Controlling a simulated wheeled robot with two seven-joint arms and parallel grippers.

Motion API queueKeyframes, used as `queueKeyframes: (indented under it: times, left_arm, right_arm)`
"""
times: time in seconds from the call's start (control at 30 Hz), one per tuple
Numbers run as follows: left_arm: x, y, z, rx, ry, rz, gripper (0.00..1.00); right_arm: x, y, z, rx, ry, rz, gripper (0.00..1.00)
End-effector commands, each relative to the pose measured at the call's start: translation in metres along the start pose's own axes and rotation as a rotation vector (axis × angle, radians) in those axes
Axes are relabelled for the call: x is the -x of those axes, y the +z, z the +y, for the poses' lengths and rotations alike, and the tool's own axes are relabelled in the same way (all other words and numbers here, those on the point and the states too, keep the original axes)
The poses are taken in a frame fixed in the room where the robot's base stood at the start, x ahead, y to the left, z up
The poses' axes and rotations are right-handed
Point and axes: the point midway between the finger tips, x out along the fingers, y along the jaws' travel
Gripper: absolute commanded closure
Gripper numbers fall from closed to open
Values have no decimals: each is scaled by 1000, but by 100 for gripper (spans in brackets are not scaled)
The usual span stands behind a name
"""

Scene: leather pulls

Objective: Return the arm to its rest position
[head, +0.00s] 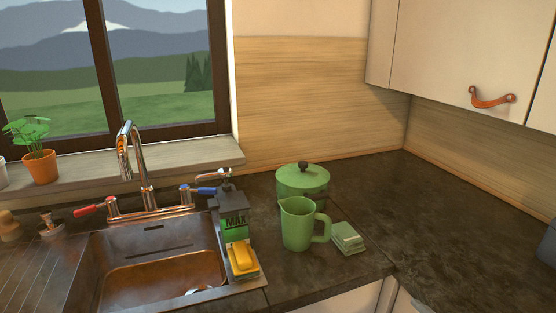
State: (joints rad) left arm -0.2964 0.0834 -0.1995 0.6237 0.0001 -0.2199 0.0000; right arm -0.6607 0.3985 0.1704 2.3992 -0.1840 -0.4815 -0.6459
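Neither of my arms nor grippers shows in the head view. The task names only the arm, and no part of it is in the picture. I cannot see whether either gripper holds anything.
A dark counter (450,215) runs along the wall, with a sink (165,278) and tap (143,170) at left. A green pitcher (297,224), lidded green pot (302,183) and green folded item (348,238) stand mid-counter. A cabinet with a leather pull (492,99) hangs upper right. The right counter is mostly clear.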

Motion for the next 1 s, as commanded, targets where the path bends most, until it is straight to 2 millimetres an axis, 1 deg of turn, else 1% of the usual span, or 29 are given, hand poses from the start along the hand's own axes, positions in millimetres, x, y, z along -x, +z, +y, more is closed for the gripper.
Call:
queueKeyframes:
  times: [0.1, 0.17, 0.2, 0.3, 0.4, 0.6, 0.73, 0.77, 0.8, 0.87, 0.97, 1.0]
  left_arm:
    - [0, 5, 1, 0, 1, -7, 64]
    - [0, 5, 1, 0, 1, -8, 64]
    - [0, 5, 1, 0, 1, -8, 64]
    - [0, 5, 2, 1, 2, -8, 64]
    - [0, 5, 3, 1, 3, -8, 64]
    - [0, 5, 5, 2, 6, -7, 64]
    - [0, 5, 5, 2, 6, -7, 64]
    - [0, 5, 5, 2, 6, -7, 64]
    - [0, 4, 5, 2, 6, -7, 64]
    - [1, 4, 5, 2, 6, -7, 64]
    - [1, 4, 5, 1, 6, -7, 64]
    - [2, 4, 5, 1, 6, -7, 64]
  right_arm:
    - [2, 8, -24, -197, -92, -132, 8]
    - [6, 11, -40, -317, -149, -218, 8]
    - [10, 12, -52, -397, -187, -276, 8]
    - [21, 12, -76, -565, -268, -406, 8]
    - [33, 9, -95, -693, -334, -513, 8]
    - [57, -3, -124, -890, -439, -695, 8]
    - [74, -14, -139, -993, -501, -804, 8]
    - [74, -13, -144, -1006, -511, -824, 8]
    - [66, -6, -154, -998, -512, -826, 8]
    - [56, 0, -167, -994, -515, -829, 8]
    - [41, 11, -189, -990, -522, -836, 8]
    - [35, 15, -200, -989, -525, -839, 8]
